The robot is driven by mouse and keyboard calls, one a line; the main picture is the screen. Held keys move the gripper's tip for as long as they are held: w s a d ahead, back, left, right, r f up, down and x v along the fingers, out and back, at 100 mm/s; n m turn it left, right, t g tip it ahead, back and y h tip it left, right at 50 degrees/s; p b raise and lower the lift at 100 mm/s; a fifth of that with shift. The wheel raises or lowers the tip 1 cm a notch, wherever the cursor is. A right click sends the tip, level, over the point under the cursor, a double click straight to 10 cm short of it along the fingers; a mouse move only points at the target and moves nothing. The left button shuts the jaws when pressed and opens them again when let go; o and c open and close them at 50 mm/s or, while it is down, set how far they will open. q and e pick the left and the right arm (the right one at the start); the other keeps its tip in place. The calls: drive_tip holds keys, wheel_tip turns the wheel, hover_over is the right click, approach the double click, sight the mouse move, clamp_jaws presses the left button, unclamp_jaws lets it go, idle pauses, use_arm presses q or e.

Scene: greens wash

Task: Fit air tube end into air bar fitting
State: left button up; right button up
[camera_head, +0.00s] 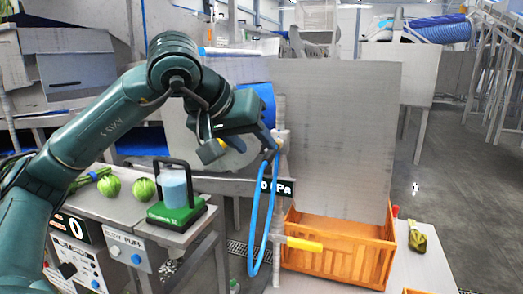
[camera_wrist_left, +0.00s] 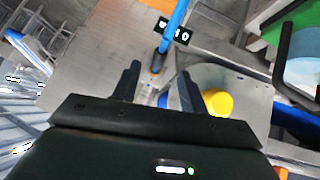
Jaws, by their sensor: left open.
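The blue air tube (camera_head: 254,230) hangs in a long narrow loop beside a pale upright post (camera_head: 278,215). In the left wrist view the tube (camera_wrist_left: 175,22) comes down from the top to a dark end with an orange band (camera_wrist_left: 157,66). My left gripper (camera_head: 273,145) is at the top of the loop. It is open, and in the wrist view its fingers (camera_wrist_left: 160,80) stand on either side of the tube end, with gaps visible. I cannot tell the air bar fitting apart clearly. My right gripper is out of view.
A 0 kPa display (camera_head: 276,187) is behind the tube. A yellow handle (camera_head: 303,244) sticks out over an orange crate (camera_head: 335,262) in front of a large grey panel (camera_head: 340,135). A green scale (camera_head: 177,215) bears a blue container on the left bench, near green vegetables (camera_head: 144,189).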

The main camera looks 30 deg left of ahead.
sight(261, 168)
use_arm(q)
drive_tip(key=shift+x, duration=2.4)
drive_tip(key=shift+c, duration=0.5)
clamp_jaws()
drive_tip(key=shift+s+d, duration=0.1)
drive_tip(key=shift+s, duration=0.05)
drive_tip(key=shift+s+d+b, duration=0.15)
drive_tip(key=shift+s+d, duration=0.05)
drive_tip(key=shift+s, duration=0.65)
drive_tip(key=shift+s+d+b, duration=0.15)
drive_tip(key=shift+s+d, duration=0.05)
drive_tip(key=shift+s, duration=0.6)
drive_tip(key=shift+s+d, duration=0.1)
drive_tip(key=shift+s, duration=0.35)
drive_tip(key=shift+s, duration=0.1)
